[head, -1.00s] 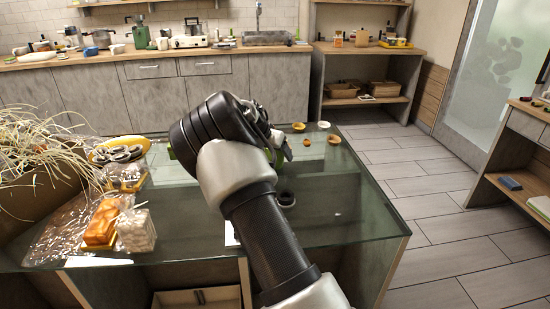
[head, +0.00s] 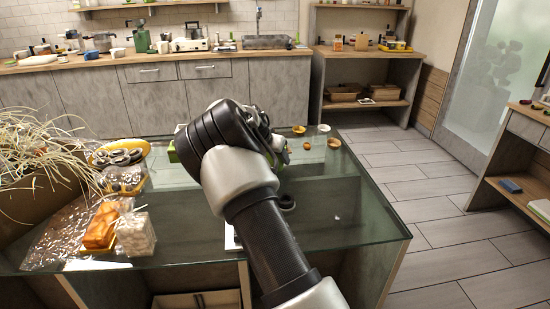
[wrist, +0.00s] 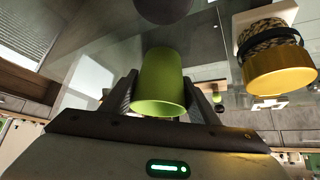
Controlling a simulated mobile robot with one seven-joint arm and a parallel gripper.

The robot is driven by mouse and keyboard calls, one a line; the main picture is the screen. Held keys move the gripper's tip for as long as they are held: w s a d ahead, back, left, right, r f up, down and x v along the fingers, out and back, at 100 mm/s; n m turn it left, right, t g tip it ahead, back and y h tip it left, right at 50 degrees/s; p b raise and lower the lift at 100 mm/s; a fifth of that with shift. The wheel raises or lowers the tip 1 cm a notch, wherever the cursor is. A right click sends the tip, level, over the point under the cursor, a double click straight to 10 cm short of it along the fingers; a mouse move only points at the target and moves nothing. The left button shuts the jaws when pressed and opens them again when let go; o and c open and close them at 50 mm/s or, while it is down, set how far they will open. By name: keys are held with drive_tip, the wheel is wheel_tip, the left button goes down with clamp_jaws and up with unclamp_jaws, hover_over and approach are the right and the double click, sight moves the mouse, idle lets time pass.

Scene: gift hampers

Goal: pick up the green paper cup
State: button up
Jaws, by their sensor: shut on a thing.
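In the wrist view the green paper cup (wrist: 160,84) sits between the two fingers of my gripper (wrist: 164,92), which touch its sides. My gripper is shut on the cup. The cup's open rim faces the camera. In the head view my own wrist and forearm hide most of the gripper above the glass table (head: 330,230). Only small bits of green show beside my wrist there, and I cannot tell which belong to the cup.
Small bowls (head: 334,142) stand at the table's far right corner. Bagged goods (head: 100,226) and a yellow plate (head: 118,152) of dark rings occupy the left. The table's right front is mostly clear.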

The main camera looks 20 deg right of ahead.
drive_tip(key=shift+r+p, duration=1.2)
drive_tip(key=shift+r, duration=3.7)
drive_tip(key=o, duration=0.4)
drive_tip(key=c, duration=0.4)
drive_tip(key=shift+s, duration=0.1)
